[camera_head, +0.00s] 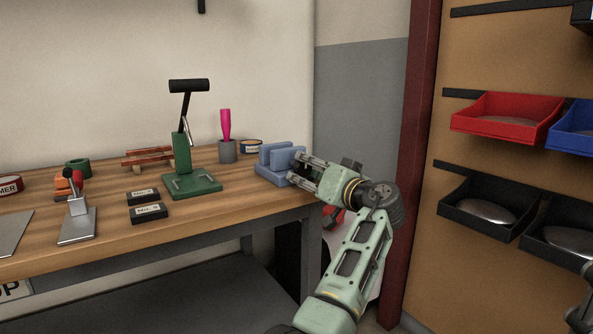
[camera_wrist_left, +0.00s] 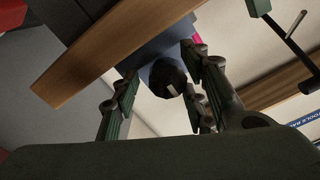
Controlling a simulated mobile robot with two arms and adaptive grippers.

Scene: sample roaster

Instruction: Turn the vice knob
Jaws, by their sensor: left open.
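The blue vice (camera_head: 274,168) sits at the right end of the wooden workbench. My left gripper (camera_head: 302,168) is at the vice's right side, its fingers pointing toward it. In the left wrist view, the dark round vice knob (camera_wrist_left: 168,78) with a small white mark lies between the spread fingers of the left gripper (camera_wrist_left: 160,72). The blue vice body (camera_wrist_left: 150,52) shows behind the knob. I cannot tell whether the fingers touch the knob. In the head view the knob is hidden by the gripper.
The workbench (camera_head: 235,205) also holds a green press (camera_head: 182,170), a grey cup with a pink tool (camera_head: 227,150), and black labelled blocks (camera_head: 148,212). A dark red post (camera_head: 410,170) and a bin rack stand to the right. A dark mechanical part shows at the lower right edge.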

